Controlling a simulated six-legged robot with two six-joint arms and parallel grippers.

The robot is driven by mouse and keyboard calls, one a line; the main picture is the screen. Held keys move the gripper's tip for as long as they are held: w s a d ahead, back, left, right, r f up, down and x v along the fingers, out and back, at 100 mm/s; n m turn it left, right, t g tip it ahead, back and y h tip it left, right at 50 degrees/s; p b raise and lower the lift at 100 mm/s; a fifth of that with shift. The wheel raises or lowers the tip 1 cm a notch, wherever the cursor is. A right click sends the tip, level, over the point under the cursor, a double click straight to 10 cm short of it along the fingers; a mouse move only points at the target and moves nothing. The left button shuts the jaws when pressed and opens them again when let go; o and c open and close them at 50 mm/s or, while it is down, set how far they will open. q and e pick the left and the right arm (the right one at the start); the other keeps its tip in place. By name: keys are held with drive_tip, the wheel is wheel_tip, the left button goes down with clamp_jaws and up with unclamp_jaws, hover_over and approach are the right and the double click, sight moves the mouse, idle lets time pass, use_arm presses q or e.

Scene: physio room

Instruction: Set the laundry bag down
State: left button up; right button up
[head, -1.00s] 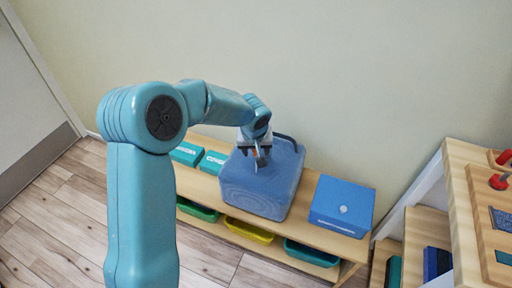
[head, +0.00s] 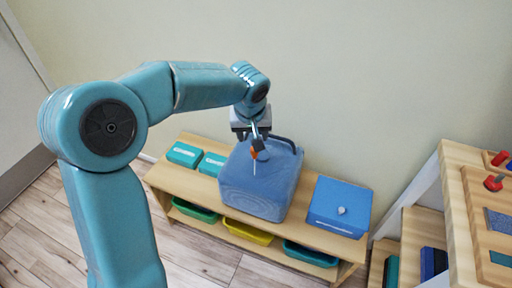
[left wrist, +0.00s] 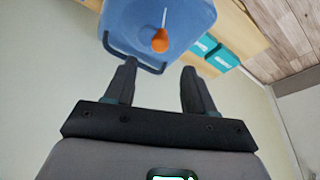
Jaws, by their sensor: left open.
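The blue laundry bag (head: 258,185) stands on the wooden bench's top, between teal boxes and a blue box. It has a dark handle (head: 287,141) at its top edge and an orange tag on a white cord. My left gripper (head: 254,137) is above the bag's back part, open and empty. In the left wrist view the bag (left wrist: 170,22) is beyond the open fingers (left wrist: 158,92), with its handle (left wrist: 125,56) and the orange tag (left wrist: 160,41) apart from them. My right gripper is not in view.
The bench (head: 165,177) holds two teal boxes (head: 184,154) left of the bag and a blue box (head: 340,206) to its right. Coloured trays, one yellow (head: 247,231), sit on the lower shelf. Wooden steps (head: 415,235) stand at right, and a wall is close behind.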

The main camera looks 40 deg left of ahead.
use_arm(q)
drive_tip(key=s+d+f+m+g+h, duration=0.15)
drive_tip(key=s+d+f, duration=0.25)
drive_tip(key=d+f, duration=0.55)
drive_tip(key=s+d+f+m+g+h, duration=0.1)
drive_tip(key=s+d+f+m+h, duration=0.4)
drive_tip(key=f, duration=0.8)
drive_tip(key=s+d+f+n, duration=0.1)
drive_tip(key=s+d+f, duration=0.5)
drive_tip(key=s+f, duration=0.45)
wheel_tip(320, 180, up, 11)
drive_tip(key=s+p, duration=0.1)
drive_tip(key=p, duration=0.8)
drive_tip(key=shift+s+d+r+y, duration=0.15)
drive_tip(key=shift+s+y, duration=0.25)
drive_tip(key=shift+y, duration=0.05)
drive_tip(key=shift+w+f, duration=0.1)
drive_tip(key=shift+f, duration=0.1)
drive_tip(key=shift+c, duration=1.1)
